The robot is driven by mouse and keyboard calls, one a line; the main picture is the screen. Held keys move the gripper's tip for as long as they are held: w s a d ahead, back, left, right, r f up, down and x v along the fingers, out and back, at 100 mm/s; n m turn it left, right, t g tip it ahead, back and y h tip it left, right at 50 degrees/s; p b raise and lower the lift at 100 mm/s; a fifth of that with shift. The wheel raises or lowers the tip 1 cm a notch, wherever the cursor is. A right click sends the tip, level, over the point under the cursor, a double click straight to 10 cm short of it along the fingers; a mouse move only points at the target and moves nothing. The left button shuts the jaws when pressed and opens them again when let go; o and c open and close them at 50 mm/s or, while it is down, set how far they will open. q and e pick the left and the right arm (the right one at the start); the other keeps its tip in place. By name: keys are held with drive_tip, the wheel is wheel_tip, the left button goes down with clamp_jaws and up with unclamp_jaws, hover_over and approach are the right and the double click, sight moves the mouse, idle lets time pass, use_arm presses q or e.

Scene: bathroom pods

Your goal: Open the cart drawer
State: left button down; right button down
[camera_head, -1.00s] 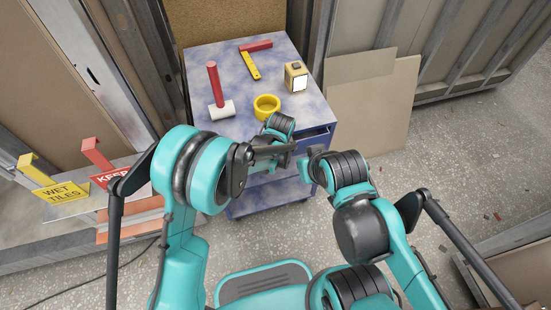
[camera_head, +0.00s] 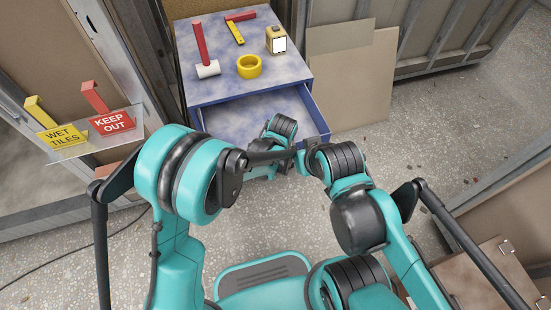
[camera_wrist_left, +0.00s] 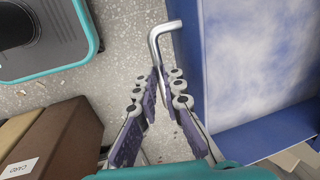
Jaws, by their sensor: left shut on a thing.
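The blue cart (camera_head: 200,85) stands in front of me, and its top drawer (camera_head: 240,112) is pulled well out towards me. The visible part of the drawer's inside is bare. In the left wrist view, the drawer (camera_wrist_left: 260,60) is on the right and its silver bar handle (camera_wrist_left: 166,29) sticks out from the front. My left gripper (camera_wrist_left: 157,88) is shut on this handle, near its bent end. In the head view my arm links hide the handle and the left gripper's fingers. I cannot make out my right gripper's fingers in either view.
On the cart top are a red-handled mallet (camera_head: 202,52), a yellow tape roll (camera_head: 249,66), a square tool (camera_head: 236,30) and a small box (camera_head: 276,39). Sign boards (camera_head: 110,122) stand at left. Boards (camera_head: 350,75) lean right of the cart. Boxes (camera_wrist_left: 55,135) are on the floor.

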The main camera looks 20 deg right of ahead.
use_arm(q)
drive_tip(key=c, duration=1.9)
unclamp_jaws()
drive_tip(key=r, duration=0.4)
drive_tip(key=s+r, duration=0.1)
drive_tip(key=r, duration=0.2)
drive_tip(key=s+r, duration=0.1)
drive_tip(key=r, duration=0.3)
drive_tip(key=shift+s+r, duration=0.1)
drive_tip(key=shift+r, duration=0.25)
drive_tip(key=a+r+n+t, duration=0.1)
drive_tip(key=a+r+n, duration=0.45)
drive_tip(key=a, duration=0.55)
drive_tip(key=s+a+r+n+t, duration=0.1)
drive_tip(key=s+a+n, duration=0.2)
drive_tip(key=a, duration=0.4)
drive_tip(key=s+a+r+n+t, duration=0.1)
drive_tip(key=s+a+n, duration=0.2)
drive_tip(key=a+n, duration=0.2)
drive_tip(key=s+a+r+n+t, duration=0.1)
drive_tip(key=s+a+n+t, duration=0.1)
drive_tip(key=a, duration=0.7)
drive_tip(key=shift+s+a+r+n, duration=0.1)
drive_tip(key=shift+s+a+n, duration=0.25)
drive_tip(key=shift+s+n, duration=0.6)
